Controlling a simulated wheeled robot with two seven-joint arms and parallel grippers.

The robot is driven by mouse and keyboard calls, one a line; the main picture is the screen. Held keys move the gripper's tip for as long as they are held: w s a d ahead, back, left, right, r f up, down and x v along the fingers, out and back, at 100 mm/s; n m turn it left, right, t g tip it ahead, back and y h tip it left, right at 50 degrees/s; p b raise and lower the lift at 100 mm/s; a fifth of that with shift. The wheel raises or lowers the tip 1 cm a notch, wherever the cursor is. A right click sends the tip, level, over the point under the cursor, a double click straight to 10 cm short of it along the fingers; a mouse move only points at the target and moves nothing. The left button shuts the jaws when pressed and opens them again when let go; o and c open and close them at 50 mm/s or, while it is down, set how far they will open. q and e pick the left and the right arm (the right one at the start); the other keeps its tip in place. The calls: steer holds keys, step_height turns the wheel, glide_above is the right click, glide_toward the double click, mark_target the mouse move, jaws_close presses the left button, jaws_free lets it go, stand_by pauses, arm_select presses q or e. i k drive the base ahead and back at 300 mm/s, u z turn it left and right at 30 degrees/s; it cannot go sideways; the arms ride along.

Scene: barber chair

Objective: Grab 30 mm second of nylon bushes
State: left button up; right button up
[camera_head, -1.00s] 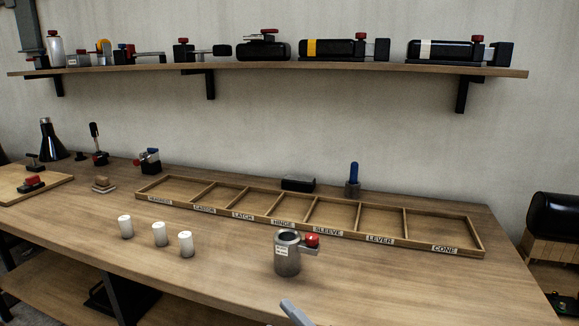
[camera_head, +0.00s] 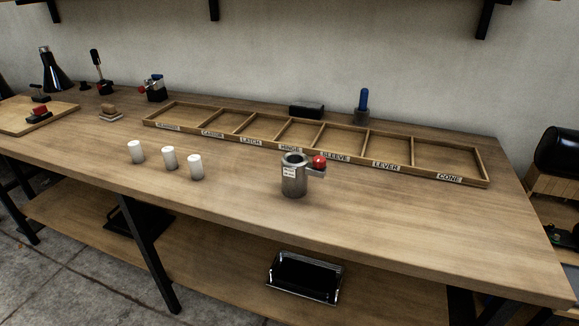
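Three white cylinders, which look like the nylon bushes, stand upright in a slanting row on the wooden workbench (camera_head: 250,215). They are the left bush (camera_head: 136,152), the middle bush (camera_head: 169,158) and the right bush (camera_head: 195,167). They look alike in size, and I cannot read any size mark on them. Neither of my grippers shows in the head view.
A metal cup with a red knob (camera_head: 293,178) stands right of the bushes. Behind is a labelled wooden tray (camera_head: 470,182) with several empty compartments. A wooden board (camera_head: 62,112) lies at left. A black tray (camera_head: 305,278) sits on the lower shelf. The bench front is clear.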

mark_target(194, 162)
steer(key=u, duration=0.55)
steer(key=k, duration=0.65)
steer(key=u, duration=1.1)
steer(key=i, duration=2)
steer(key=z, duration=1.45)
steer(key=i, duration=0.4)
steer(key=z, duration=0.3)
